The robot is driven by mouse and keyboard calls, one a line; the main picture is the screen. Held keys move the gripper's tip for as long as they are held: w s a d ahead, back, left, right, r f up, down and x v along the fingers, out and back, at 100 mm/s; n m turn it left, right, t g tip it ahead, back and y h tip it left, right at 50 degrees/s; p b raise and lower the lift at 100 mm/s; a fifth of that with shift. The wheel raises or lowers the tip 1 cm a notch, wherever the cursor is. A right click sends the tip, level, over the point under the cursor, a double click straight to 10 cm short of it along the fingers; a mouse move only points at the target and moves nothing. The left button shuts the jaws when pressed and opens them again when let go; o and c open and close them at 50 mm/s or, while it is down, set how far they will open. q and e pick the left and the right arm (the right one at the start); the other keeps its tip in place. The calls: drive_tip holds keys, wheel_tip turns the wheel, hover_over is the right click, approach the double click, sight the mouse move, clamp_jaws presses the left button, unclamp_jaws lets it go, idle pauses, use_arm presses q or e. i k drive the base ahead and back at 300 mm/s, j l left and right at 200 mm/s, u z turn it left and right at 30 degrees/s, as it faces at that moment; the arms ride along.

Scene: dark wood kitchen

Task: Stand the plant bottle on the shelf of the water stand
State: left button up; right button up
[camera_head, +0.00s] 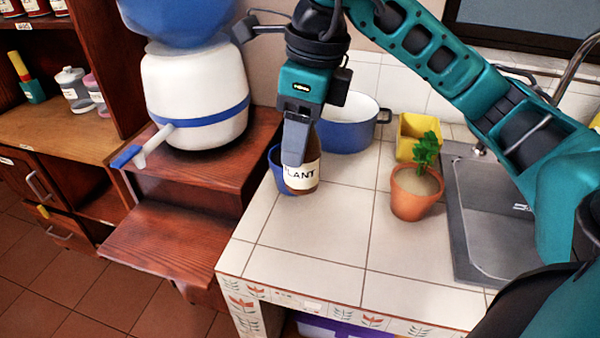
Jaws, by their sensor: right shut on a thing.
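The plant bottle (303,178) is brown with a white label reading "PLANT". It is upright at the left part of the tiled counter, in front of a blue cup. My right gripper (294,155) points down and is shut on the bottle's upper part, hiding its neck. I cannot tell whether the bottle's base touches the counter. The water stand (210,172) is dark wood, left of the counter, with a white and blue water dispenser on top. Its lower front shelf (165,245) is bare. My left gripper is not in view.
The blue cup (275,165) is close behind the bottle. The dispenser's tap (150,145) juts out above the lower shelf.

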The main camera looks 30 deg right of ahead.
sight(195, 250)
drive_tip(key=i+j, duration=0.3)
drive_tip(key=j, duration=0.15)
drive_tip(key=i+j, duration=0.35)
drive_tip(key=j, duration=0.1)
